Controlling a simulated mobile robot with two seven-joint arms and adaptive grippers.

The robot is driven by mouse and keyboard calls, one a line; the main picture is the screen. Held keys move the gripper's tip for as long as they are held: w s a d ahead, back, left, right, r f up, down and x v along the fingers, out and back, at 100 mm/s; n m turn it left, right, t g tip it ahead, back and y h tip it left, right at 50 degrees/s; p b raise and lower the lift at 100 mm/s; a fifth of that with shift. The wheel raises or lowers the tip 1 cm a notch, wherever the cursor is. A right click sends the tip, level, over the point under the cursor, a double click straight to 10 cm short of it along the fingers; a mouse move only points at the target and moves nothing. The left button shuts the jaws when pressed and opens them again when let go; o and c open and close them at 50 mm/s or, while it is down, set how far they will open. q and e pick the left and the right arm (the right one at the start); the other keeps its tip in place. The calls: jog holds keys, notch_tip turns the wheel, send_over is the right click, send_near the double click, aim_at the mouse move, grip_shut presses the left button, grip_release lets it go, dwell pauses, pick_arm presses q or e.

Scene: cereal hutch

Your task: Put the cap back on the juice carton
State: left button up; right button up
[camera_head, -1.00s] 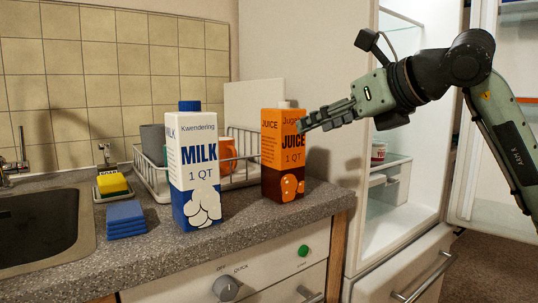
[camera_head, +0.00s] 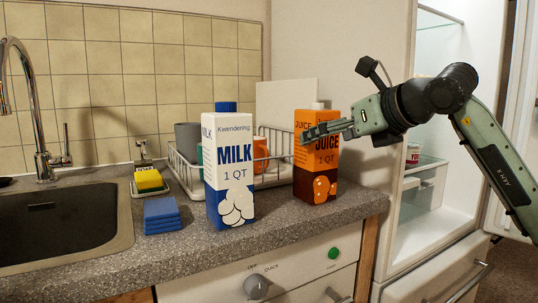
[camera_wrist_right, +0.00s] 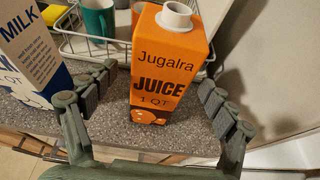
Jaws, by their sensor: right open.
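The orange juice carton (camera_head: 322,184) stands upright on the counter, right of the milk carton. In the right wrist view the juice carton (camera_wrist_right: 160,62) shows an open white spout (camera_wrist_right: 175,14) on top, with no cap on it. I see no loose cap in these frames. My right gripper (camera_head: 312,134) reaches in from the right and overlaps the upper part of the juice carton in the head view. In the wrist view its fingers (camera_wrist_right: 157,78) are spread wide, one on each side of the carton in the picture, with nothing held. My left gripper is not in view.
The milk carton (camera_head: 228,178) with a blue cap stands close left of the juice. A wire dish rack (camera_head: 186,172) with mugs is behind. Blue sponges (camera_head: 161,220) and a sink (camera_head: 60,222) lie left. The open fridge (camera_head: 425,180) is right.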

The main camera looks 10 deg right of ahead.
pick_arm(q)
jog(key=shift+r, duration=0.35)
pick_arm(e)
jog(key=x, duration=0.4)
jog(key=shift+w+f, duration=0.25)
jog(key=shift+w, duration=0.05)
jog(key=c, duration=1.8)
pick_arm(q)
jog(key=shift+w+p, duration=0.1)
jog(key=shift+p, duration=0.2)
pick_arm(e)
jog(key=shift+r, duration=0.2)
grip_shut()
